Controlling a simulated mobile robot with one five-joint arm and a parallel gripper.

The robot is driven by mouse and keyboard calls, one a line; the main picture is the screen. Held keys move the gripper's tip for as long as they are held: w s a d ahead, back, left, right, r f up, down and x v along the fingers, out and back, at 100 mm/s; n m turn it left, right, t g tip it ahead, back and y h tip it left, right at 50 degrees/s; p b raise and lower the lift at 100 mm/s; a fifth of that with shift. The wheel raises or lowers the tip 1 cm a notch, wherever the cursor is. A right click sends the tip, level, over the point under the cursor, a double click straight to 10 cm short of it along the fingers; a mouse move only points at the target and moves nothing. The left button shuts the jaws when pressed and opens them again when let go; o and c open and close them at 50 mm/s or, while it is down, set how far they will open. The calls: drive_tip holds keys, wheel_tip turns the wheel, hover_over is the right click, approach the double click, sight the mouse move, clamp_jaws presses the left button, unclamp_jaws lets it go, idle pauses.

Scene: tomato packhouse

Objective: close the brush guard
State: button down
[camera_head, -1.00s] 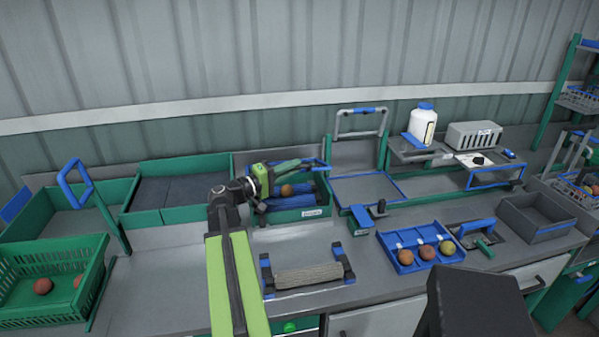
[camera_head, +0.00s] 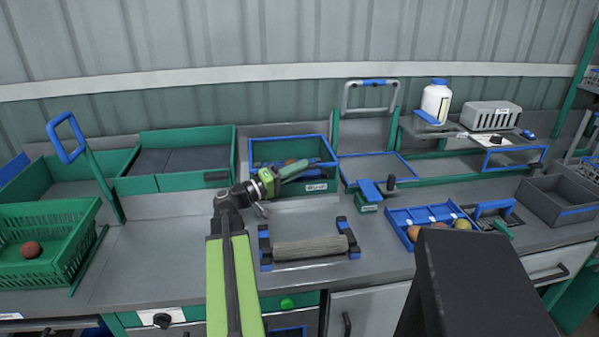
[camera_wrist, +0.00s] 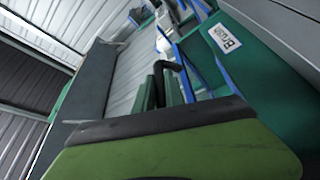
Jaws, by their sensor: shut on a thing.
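The brush unit is a green box (camera_head: 318,186) with a white label on its front, at the middle of the bench. Blue brushes and a tomato (camera_head: 289,162) show inside it. The guard, a blue-edged frame (camera_head: 290,137), appears raised at the back of the box; its exact angle is unclear. My gripper (camera_head: 306,164) reaches over the box from the left front. In the wrist view its fingers (camera_wrist: 165,88) are shut around a dark bent bar (camera_wrist: 165,68), seemingly the guard's handle. The labelled box wall (camera_wrist: 222,40) is to their right. The head view hides the grip.
A roller stand (camera_head: 310,247) is in front of the box. A blue tray with tomatoes (camera_head: 425,213) and a grey bin (camera_head: 560,198) are at right. A green crate (camera_head: 45,245) is at left. The bench between crate and roller is mostly clear.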

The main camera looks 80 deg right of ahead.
drive_tip(key=shift+s+a+f, duration=0.1)
drive_tip(key=shift+s+f, duration=0.05)
drive_tip(key=shift+f, duration=0.05)
drive_tip(key=c, duration=1.4)
unclamp_jaws()
drive_tip(key=b+v, duration=0.3)
drive_tip(key=v, duration=1.4)
drive_tip(key=shift+w, duration=0.3)
